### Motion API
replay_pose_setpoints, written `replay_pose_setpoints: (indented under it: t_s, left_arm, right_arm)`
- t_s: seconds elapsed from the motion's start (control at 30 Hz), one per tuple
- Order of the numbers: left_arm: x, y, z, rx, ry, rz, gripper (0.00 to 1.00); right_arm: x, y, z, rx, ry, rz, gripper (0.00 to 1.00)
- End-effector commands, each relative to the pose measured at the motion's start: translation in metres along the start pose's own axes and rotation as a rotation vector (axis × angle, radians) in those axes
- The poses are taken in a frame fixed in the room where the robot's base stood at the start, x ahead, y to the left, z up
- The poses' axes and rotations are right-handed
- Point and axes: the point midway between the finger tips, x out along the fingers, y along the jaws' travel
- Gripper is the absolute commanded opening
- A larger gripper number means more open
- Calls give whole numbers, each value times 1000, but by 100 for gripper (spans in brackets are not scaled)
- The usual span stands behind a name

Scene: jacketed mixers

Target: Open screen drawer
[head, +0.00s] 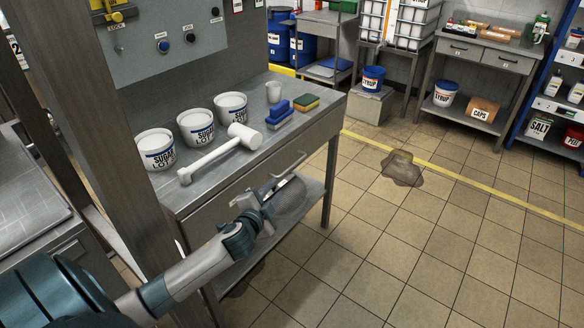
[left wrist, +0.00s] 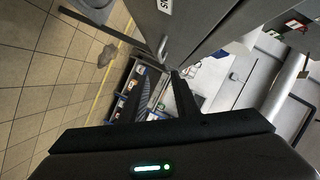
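The drawer (head: 225,200) is a grey metal front under the top of the steel bench (head: 300,118). It looks shut. Its bar handle (head: 290,166) sticks out, partly hidden by my left gripper. In the left wrist view the handle (left wrist: 162,47) shows just beyond the fingertips, by a cut-off white label beginning with S. My left gripper (head: 268,192) is at the near end of the handle. In the left wrist view its dark fingers (left wrist: 162,82) stand apart, with nothing seen between them; contact with the handle cannot be told. My right gripper is not in view.
On the bench stand several white tubs (head: 196,127), a white mallet (head: 220,152), a cup (head: 273,92), a blue brush (head: 279,114) and a sponge (head: 306,102). A lower shelf (head: 290,205) lies below the drawer. The tiled floor right of the bench is clear except a brown stain (head: 402,168).

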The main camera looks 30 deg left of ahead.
Motion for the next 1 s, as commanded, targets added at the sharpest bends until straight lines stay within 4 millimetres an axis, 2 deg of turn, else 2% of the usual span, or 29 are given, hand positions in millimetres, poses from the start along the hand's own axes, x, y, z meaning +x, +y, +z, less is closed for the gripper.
replay_pose_setpoints:
  t_s: [0.17,0.37,0.67,1.0]
  left_arm:
    - [7,0,0,-1,0,0,28]
    - [28,-1,-1,-1,0,-1,28]
    - [75,0,-1,-2,-1,0,28]
    - [126,0,0,-1,0,0,28]
  right_arm:
    - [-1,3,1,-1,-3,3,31]
    - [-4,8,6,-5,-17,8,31]
    - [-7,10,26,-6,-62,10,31]
    - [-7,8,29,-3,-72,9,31]
